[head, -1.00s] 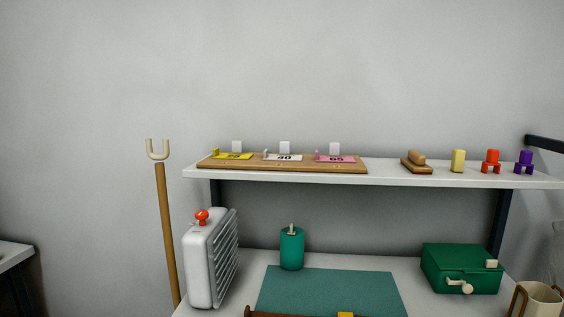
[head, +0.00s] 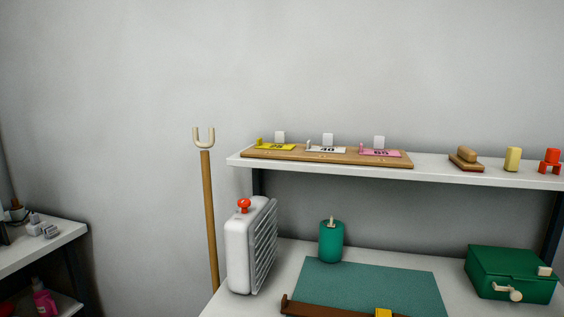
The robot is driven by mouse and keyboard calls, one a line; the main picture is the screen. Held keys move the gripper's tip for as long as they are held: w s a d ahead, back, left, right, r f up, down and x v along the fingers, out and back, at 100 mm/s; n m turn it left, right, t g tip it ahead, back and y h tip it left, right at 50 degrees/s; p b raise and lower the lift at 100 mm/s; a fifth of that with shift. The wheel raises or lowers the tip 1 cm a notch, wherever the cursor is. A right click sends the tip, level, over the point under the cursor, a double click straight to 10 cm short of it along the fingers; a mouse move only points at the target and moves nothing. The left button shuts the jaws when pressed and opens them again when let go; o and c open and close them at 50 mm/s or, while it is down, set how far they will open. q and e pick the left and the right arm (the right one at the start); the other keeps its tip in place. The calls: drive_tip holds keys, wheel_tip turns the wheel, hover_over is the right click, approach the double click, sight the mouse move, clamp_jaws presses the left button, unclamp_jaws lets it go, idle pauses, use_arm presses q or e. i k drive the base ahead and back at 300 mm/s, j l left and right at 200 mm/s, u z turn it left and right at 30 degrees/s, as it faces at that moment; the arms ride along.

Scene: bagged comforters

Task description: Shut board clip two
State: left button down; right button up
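A wooden board (head: 285,157) lies on the left part of the raised shelf in the head view. A small pale upright tab (head: 328,139) stands behind the middle card, with similar ones behind the other two. Whether each clip is open or shut is too small to tell. Neither of my grippers is in view.
The white shelf (head: 430,173) also holds a brown wooden block, a yellow block and a red piece. Below are a white heater-like box (head: 240,250), a green cylinder (head: 331,243), a green mat (head: 370,285) and a green box (head: 510,270). A forked pole (head: 208,215) stands left.

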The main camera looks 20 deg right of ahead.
sight(327, 137)
drive_tip(key=j+z, duration=0.15)
drive_tip(key=z, duration=0.55)
drive_tip(key=j+z, duration=0.3)
drive_tip(key=j, duration=0.15)
drive_tip(key=j+z, duration=0.3)
drive_tip(key=j, duration=0.2)
drive_tip(key=k+j+z, duration=0.1)
drive_tip(key=j+z, duration=0.15)
drive_tip(key=j, duration=0.65)
